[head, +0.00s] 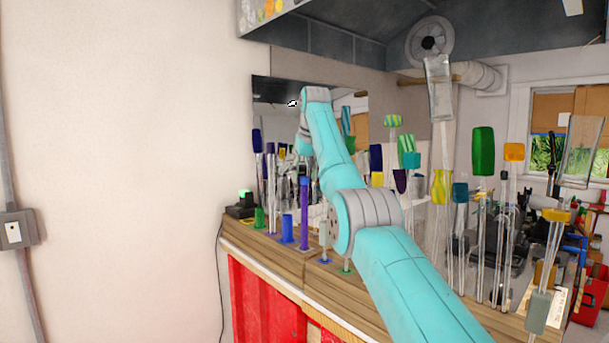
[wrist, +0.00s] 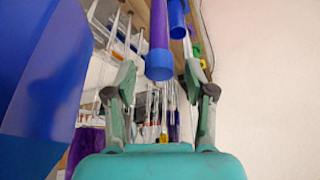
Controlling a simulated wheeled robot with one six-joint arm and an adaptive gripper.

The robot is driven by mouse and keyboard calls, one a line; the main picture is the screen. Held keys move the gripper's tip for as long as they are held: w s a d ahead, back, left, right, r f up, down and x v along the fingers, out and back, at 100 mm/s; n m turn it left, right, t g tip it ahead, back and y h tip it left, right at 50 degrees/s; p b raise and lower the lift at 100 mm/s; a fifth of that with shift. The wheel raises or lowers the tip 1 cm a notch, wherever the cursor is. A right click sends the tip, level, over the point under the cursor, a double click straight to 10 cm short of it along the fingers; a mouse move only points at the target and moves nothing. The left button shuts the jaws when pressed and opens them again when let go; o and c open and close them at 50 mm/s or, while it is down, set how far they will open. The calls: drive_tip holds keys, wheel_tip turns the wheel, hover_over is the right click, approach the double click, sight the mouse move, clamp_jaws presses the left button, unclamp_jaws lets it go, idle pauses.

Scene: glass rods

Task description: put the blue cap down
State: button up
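In the wrist view a blue cap (wrist: 158,68) sits on the end of a purple rod (wrist: 158,25). My gripper (wrist: 159,74) is open, with one finger on each side of the cap and a visible gap to both. Whether the cap lies at fingertip depth is hard to tell. In the head view a purple rod (head: 304,215) with a dark blue top (head: 304,181) stands upright on the wooden bench, just left of my arm. My gripper is not clearly seen there.
A short blue piece (head: 287,228) and a green one (head: 259,218) stand left of the purple rod on the bench (head: 290,262). Several tall glass rods with coloured tops crowd both sides of my arm. In the wrist view a large blue surface (wrist: 40,70) fills the left.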

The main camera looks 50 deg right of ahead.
drive_tip(key=shift+r, duration=0.1)
drive_tip(key=v, duration=1.1)
drive_tip(key=shift+s+r, duration=0.15)
drive_tip(key=shift+r, duration=0.2)
drive_tip(key=shift+a, duration=0.15)
